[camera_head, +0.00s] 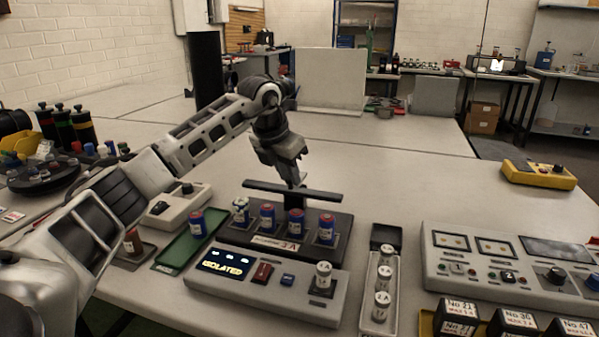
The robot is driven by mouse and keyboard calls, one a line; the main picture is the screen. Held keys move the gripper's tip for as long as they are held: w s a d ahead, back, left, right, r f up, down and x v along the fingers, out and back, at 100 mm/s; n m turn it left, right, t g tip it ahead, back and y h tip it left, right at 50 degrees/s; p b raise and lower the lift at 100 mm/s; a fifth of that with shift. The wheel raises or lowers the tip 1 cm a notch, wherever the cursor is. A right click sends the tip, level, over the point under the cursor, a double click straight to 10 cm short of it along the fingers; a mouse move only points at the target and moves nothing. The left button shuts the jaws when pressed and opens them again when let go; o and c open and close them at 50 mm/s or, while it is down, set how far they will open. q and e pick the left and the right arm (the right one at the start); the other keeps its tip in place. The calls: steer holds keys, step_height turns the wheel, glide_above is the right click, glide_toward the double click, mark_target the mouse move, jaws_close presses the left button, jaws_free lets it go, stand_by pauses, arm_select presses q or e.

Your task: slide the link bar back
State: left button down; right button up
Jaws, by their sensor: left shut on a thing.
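The link bar (322,194) is a long dark bar. It lies across the back of a dark block (341,221), behind a row of cylinders. My left gripper (297,181) points down at the middle of the bar and is shut on it; the fingertips are small and dark here, so the exact grip is hard to see. In the row stand a white cylinder (240,212) and blue cylinders with red tops, among them one at the right end (326,230). The console display (223,264) in front reads "ISOLATED". My right gripper is out of view.
A green tray (176,252) with one blue cylinder (197,224) is left of the block. A white cylinder (323,277) stands on the console. A grey tray (367,310) with white cylinders is to the right, beside a large panel (447,269). The table behind the bar is clear.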

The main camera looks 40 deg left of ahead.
arm_select(q)
steer(key=c, duration=1.5)
jaws_free()
steer(key=shift+w+a+r, duration=0.1)
steer(key=shift+w+r, duration=0.05)
steer(key=shift+o, duration=1.1)
steer(key=shift+w, duration=0.1)
steer(key=p+v, duration=0.1)
steer(key=v, duration=1.5)
